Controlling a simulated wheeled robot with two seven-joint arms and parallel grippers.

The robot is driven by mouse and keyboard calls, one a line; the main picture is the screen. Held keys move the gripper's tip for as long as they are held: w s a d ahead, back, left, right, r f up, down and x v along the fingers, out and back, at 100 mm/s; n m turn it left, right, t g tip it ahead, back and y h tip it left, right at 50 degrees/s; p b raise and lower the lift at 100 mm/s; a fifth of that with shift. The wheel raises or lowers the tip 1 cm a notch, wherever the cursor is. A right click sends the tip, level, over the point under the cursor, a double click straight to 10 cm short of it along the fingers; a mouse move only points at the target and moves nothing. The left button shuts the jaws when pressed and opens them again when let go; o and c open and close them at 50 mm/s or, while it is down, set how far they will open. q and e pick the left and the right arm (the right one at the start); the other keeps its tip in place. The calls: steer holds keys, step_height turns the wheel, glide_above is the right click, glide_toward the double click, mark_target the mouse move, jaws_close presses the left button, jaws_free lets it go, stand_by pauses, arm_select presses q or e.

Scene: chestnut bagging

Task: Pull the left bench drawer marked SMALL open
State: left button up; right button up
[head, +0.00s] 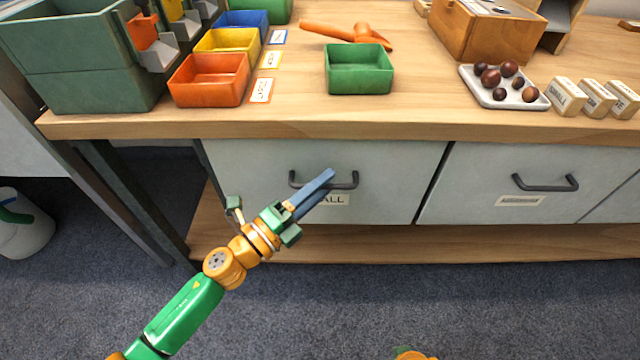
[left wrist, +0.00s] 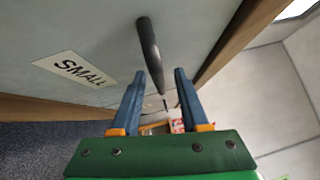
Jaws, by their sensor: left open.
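The left bench drawer (head: 390,180) has a pale grey front and looks shut under the wooden bench top. Its dark bar handle (head: 345,181) shows in the head view, partly covered by my left gripper (head: 318,188). The SMALL label (head: 338,200) below the handle is partly hidden there, but reads in full in the left wrist view (left wrist: 75,70). In the left wrist view, the handle (left wrist: 150,55) runs between the lines of the two open blue fingers (left wrist: 157,90). I cannot tell whether they touch it.
A second drawer (head: 475,190) with its own handle is at the right. On the bench top (head: 300,125) stand orange (head: 210,80), yellow and green bins (head: 358,72), and a white tray (head: 495,98) of chestnuts. A white bucket (head: 20,240) stands on the floor at left.

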arm_select(q)
steer(key=shift+w, duration=0.1)
jaws_close()
stand_by(1.4)
